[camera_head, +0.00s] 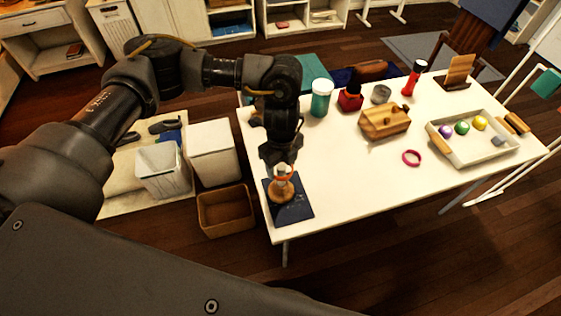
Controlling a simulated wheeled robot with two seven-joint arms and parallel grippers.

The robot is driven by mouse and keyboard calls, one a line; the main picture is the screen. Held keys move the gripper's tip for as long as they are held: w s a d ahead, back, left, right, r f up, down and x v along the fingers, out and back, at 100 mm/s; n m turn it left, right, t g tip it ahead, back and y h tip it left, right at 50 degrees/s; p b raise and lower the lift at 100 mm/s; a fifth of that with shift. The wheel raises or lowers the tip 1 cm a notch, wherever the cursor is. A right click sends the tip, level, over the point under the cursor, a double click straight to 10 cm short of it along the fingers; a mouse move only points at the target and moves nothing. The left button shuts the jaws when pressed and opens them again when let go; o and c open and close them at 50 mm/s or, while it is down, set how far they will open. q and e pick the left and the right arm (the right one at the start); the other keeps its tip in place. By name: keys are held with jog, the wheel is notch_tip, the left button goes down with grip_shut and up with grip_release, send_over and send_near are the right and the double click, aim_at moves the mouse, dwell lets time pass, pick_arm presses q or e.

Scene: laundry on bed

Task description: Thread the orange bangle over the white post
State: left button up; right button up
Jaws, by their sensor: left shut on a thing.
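My left gripper (282,164) points down over the near left corner of the white table and is shut on the orange bangle (286,179). The white post (281,170) shows as a small pale piece between the fingers, at the height of the bangle. Its round wooden base (283,193) stands on a dark blue mat (294,211). The bangle appears at the upper part of the post. The fingers hide part of both, so I cannot tell whether the bangle is around the post or just above or before it. My right gripper is not in view.
A pink bangle (411,158) lies on the white table (350,190). Behind are a wooden block (385,121), a teal jar (321,98) and a red bottle (413,78). A tray (462,156) with coloured balls is at right. The table right of the mat is clear.

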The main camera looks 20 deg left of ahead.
pick_arm(q)
jog(key=shift+f, duration=0.15)
jog(key=o, duration=1)
jog(key=shift+o, duration=0.2)
notch_tip(320, 180, up, 11)
jog(key=b, duration=0.1)
jog(key=shift+f, duration=0.1)
dwell(0.7)
